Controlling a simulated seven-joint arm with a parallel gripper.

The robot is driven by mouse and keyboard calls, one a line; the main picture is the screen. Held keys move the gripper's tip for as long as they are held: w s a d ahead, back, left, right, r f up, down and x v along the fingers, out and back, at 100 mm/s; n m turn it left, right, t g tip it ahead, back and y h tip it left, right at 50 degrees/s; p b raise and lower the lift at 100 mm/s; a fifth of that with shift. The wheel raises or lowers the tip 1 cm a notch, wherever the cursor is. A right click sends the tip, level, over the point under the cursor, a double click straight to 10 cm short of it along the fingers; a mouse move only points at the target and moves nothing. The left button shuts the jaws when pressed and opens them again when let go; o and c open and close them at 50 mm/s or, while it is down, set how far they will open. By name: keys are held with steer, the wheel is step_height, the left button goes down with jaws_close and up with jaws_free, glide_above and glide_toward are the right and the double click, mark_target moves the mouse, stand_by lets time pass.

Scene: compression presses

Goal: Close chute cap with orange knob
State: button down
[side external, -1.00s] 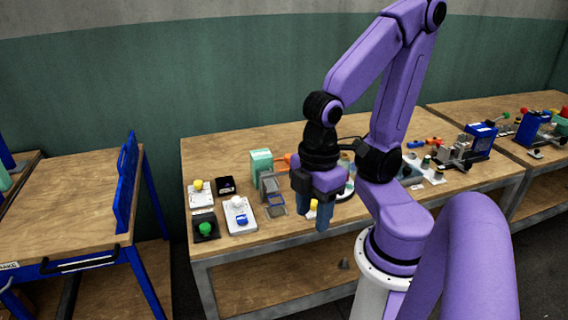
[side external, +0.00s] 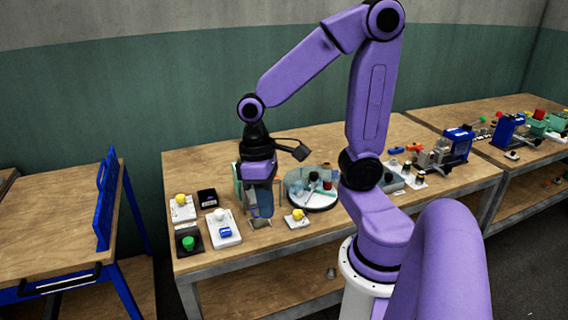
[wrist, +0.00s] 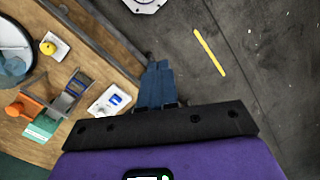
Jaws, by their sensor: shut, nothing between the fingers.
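The orange knob (wrist: 22,108) shows at the left of the wrist view, beside a green block (wrist: 40,128). The cap itself is too small to make out. A grey chute-like frame (wrist: 70,94) stands right of the block. In the side external view my gripper hides the knob and most of this fixture; a green edge of the block (side external: 237,180) shows left of the gripper. My gripper (side external: 265,216) is shut and empty, pointing down in front of the fixture. In the wrist view its blue fingers (wrist: 157,66) are together, well right of the knob.
White plates with a yellow knob (side external: 180,200), a blue switch (side external: 225,233) and another yellow knob (side external: 297,216) surround the fixture. A green button (side external: 188,243) is front left. A round tray (side external: 314,200) with small items stands right. The table's front edge is close.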

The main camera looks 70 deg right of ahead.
steer(key=w+d+f+m+t+y, duration=0.1)
steer(key=w+d+m+y, duration=0.3)
steer(key=d+m, duration=0.5)
steer(key=w+d+f+m+t+y, duration=0.1)
steer(key=w+d+f+m, duration=0.1)
steer(key=w+d+m, duration=0.65)
steer(key=s+d+f+m+t+h, duration=0.1)
steer(key=s+d+m+t, duration=0.35)
steer(key=d+m, duration=0.55)
steer(key=s+d+f+m+t+h, duration=0.15)
steer(key=s+d+m+t, duration=0.35)
steer(key=d, duration=1)
steer(key=shift+m+g+y, duration=0.25)
steer(key=shift+g+y, duration=0.2)
steer(key=shift+g, duration=0.3)
steer(key=x, duration=0.6)
steer(key=s+x, duration=0.1)
steer(key=x, duration=0.2)
steer(key=shift+w+a+f, duration=0.25)
steer(key=shift+a+f, duration=0.3)
steer(key=shift+f, duration=0.05)
steer(key=w, duration=0.1)
steer(key=w+a, duration=0.1)
steer(key=shift+w+a+r, duration=0.15)
steer(key=shift+w+a, duration=0.05)
steer(key=shift+w, duration=0.1)
steer(key=shift+w+a, duration=0.15)
steer(key=shift+w, duration=0.15)
